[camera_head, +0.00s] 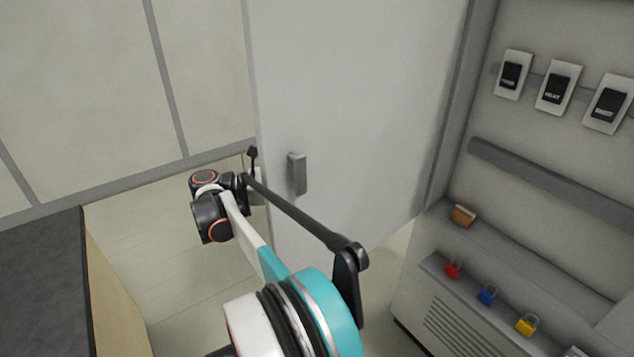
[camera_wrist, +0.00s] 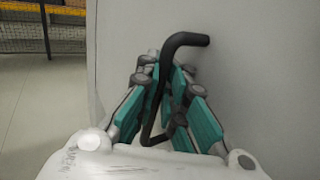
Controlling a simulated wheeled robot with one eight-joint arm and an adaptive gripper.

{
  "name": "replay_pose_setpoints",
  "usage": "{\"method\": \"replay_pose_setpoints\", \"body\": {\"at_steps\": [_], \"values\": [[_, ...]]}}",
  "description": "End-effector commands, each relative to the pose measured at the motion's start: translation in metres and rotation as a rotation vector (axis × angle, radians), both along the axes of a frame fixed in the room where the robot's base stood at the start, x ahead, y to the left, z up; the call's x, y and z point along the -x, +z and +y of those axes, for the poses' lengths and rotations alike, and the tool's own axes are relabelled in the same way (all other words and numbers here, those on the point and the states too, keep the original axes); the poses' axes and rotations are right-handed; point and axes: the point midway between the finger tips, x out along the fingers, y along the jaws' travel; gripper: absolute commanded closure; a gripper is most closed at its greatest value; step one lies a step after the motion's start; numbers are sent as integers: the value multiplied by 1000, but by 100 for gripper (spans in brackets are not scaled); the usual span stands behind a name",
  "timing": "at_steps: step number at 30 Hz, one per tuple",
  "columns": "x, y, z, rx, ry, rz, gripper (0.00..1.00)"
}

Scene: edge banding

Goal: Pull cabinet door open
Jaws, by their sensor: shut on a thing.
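The cabinet door (camera_head: 355,95) is a pale grey panel standing swung open, with the cabinet's inside showing to its right. Its inner face carries a small grey block (camera_head: 298,174) near the free edge. In the wrist view the door (camera_wrist: 262,75) fills the right side, with a black bent bar handle (camera_wrist: 185,40) on its face. My gripper (camera_wrist: 168,100) has teal finger pads on both sides of the handle and is shut on it. In the head view my gripper is mostly hidden around the door's free edge, behind my wrist.
The open cabinet holds labelled switches (camera_head: 555,88), a brown block (camera_head: 462,215) and red (camera_head: 453,267), blue (camera_head: 487,294) and yellow (camera_head: 527,324) padlocks. A dark-topped counter (camera_head: 45,275) stands at left. Bare floor (camera_head: 180,290) lies between counter and door.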

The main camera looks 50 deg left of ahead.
Motion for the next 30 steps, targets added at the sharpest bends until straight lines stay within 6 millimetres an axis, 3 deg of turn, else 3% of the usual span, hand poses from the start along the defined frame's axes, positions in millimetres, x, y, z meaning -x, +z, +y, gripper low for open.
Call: {"method": "replay_pose_setpoints", "body": {"at_steps": [7, 9, 11, 23, 30], "values": [[4, -1, 1, 1, 3, 3, 100], [4, -1, 1, 1, 3, 3, 79], [4, -1, 1, 1, 3, 3, 70], [1, 5, 0, 0, 1, 0, 70], [1, 45, 1, 2, 2, -3, 70]]}}
